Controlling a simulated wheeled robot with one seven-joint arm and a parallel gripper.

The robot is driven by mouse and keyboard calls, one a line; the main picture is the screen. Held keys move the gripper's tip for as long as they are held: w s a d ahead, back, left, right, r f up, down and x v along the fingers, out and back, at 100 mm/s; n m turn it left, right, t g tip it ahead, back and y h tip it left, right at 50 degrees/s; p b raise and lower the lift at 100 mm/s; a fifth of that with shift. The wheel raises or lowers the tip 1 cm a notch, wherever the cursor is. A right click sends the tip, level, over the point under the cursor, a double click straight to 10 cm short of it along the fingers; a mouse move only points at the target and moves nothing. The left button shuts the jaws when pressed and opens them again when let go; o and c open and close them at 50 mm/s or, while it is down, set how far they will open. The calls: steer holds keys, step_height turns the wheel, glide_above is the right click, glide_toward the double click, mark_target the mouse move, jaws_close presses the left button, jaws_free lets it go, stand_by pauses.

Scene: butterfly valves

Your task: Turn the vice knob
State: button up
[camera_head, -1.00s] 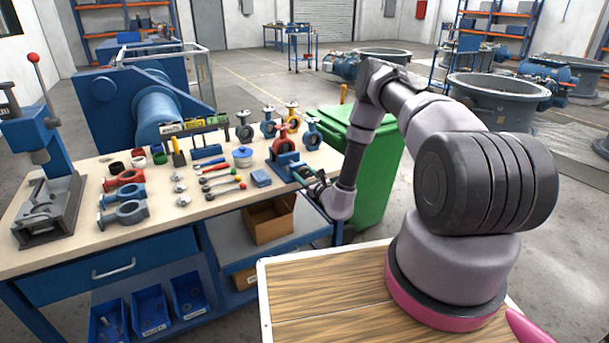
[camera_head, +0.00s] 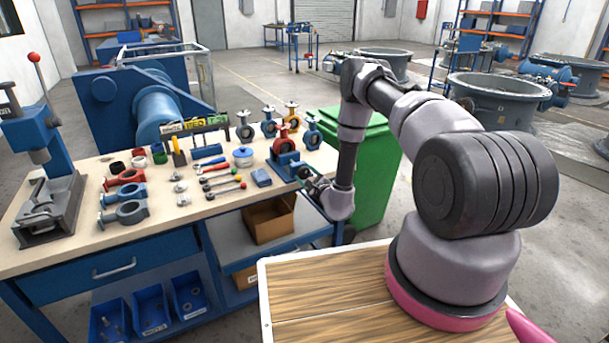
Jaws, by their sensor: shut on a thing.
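The blue vice (camera_head: 284,161) stands at the right front part of the workbench, with a red valve body (camera_head: 284,146) at it. Its knob end faces the front edge, where my gripper (camera_head: 305,172) is. My gripper is shut on the vice knob, as far as this small view shows; the knob itself is mostly hidden by the fingers. My wrist (camera_head: 335,202) hangs just off the bench's front right edge.
Several valve bodies (camera_head: 269,125) stand behind the vice. Screwdrivers (camera_head: 225,190), a blue block (camera_head: 261,177) and valve parts (camera_head: 124,212) lie to the left. A press (camera_head: 45,150) stands at the far left. A green bin (camera_head: 377,165) is behind my arm.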

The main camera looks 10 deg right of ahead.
steer(key=shift+s+f, duration=0.1)
steer(key=shift+f, duration=0.05)
steer(key=o, duration=1.4)
steer(key=v, duration=1)
steer(key=shift+s+d, duration=0.2)
steer(key=shift+s, duration=0.15)
